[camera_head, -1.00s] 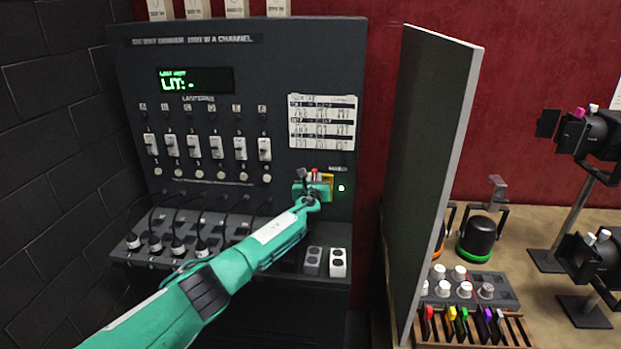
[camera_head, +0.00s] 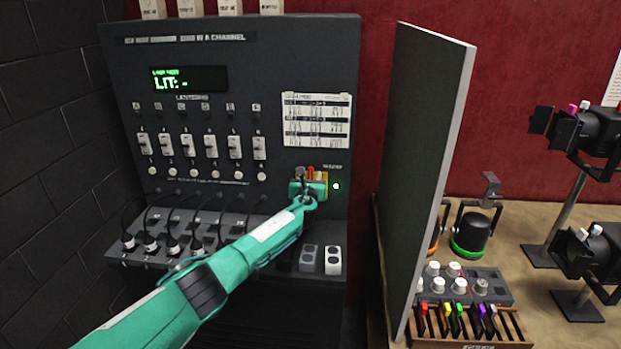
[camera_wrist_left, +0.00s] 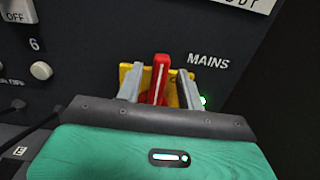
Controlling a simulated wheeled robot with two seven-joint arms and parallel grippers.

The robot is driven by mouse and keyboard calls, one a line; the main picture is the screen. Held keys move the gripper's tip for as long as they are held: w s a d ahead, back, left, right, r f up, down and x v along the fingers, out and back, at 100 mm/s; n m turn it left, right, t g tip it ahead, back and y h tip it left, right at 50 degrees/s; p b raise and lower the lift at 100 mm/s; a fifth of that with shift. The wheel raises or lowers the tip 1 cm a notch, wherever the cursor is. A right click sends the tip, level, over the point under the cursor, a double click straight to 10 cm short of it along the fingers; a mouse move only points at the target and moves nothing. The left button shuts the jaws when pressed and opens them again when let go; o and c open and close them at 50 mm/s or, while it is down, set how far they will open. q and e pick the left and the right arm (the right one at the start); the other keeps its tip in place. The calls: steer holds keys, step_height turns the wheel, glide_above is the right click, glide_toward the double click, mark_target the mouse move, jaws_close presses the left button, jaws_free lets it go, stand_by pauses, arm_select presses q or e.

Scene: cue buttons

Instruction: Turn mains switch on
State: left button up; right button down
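The mains switch is a red lever (camera_wrist_left: 160,80) on a yellow plate, beside the "MAINS" label in the left wrist view. The lever stands up there, with a pale line along it. In the head view the red lever (camera_head: 310,172) is small, at the panel's lower right. A green light (camera_head: 336,186) glows right of it; it also shows in the left wrist view (camera_wrist_left: 204,100). My left gripper (camera_head: 309,181) is at the switch, its two grey fingers (camera_wrist_left: 160,87) apart, one on each side of the lever. Slight gaps show. The lever's base is hidden behind the gripper body. My right gripper is not in view.
The dark dimmer panel (camera_head: 230,100) carries a green "LIT: -" display (camera_head: 189,79), several white switches and plugged cables below. A tall grey divider board (camera_head: 425,160) stands close right of the switch. Lamps and a rack of coloured pieces (camera_head: 470,328) lie beyond it.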

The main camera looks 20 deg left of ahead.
arm_select(q)
steer(key=shift+s, duration=0.1)
steer(key=shift+s+d, duration=0.1)
steer(key=shift+s, duration=0.4)
steer(key=v, duration=1.2)
steer(key=shift+s+b, duration=0.3)
steer(key=shift+s, duration=0.05)
